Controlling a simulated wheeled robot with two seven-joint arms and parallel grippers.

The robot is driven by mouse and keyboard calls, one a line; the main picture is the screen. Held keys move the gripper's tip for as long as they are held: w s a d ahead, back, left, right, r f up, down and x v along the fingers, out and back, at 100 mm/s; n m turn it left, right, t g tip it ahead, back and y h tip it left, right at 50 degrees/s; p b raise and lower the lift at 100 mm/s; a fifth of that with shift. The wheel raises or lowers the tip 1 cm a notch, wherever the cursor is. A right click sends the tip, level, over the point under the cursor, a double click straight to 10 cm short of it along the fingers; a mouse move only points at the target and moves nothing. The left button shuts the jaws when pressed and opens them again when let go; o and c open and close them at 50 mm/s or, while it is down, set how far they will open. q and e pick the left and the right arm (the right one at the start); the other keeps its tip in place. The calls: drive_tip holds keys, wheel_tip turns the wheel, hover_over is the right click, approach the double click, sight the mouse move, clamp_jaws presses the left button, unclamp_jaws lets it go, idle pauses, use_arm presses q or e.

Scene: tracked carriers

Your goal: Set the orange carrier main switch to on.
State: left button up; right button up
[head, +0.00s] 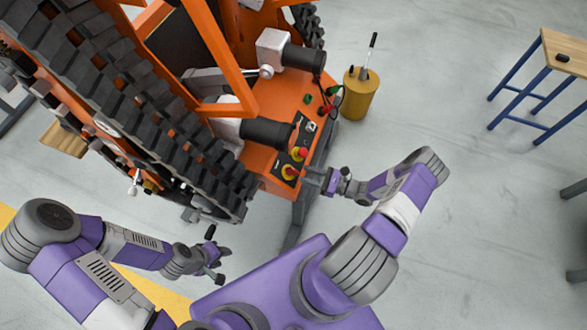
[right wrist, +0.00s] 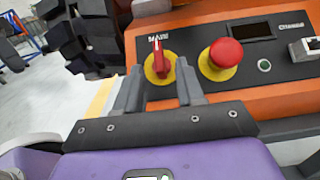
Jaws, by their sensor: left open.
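The orange carrier (head: 262,100) stands at the upper left of the head view. Its main switch (head: 290,172) is a red knob on a yellow plate. In the right wrist view the main switch (right wrist: 158,60) sits under the "MAIN" label, its white mark pointing up, slightly left. My right gripper (head: 310,177) is at the panel edge. In its wrist view the open fingers (right wrist: 160,88) are apart on either side of the knob; I cannot tell whether they touch it. My left gripper (head: 220,262) is open and empty, low beside the track.
A red mushroom button (right wrist: 225,52) on yellow is just right of the switch. A small display (right wrist: 250,32) and a charge socket lie further right. The black track (head: 150,110) is at left.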

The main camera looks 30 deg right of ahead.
sight(298, 172)
drive_tip(key=shift+b+x, duration=0.3)
drive_tip(key=shift+x, duration=2.5)
drive_tip(key=shift+s+a, duration=0.1)
clamp_jaws()
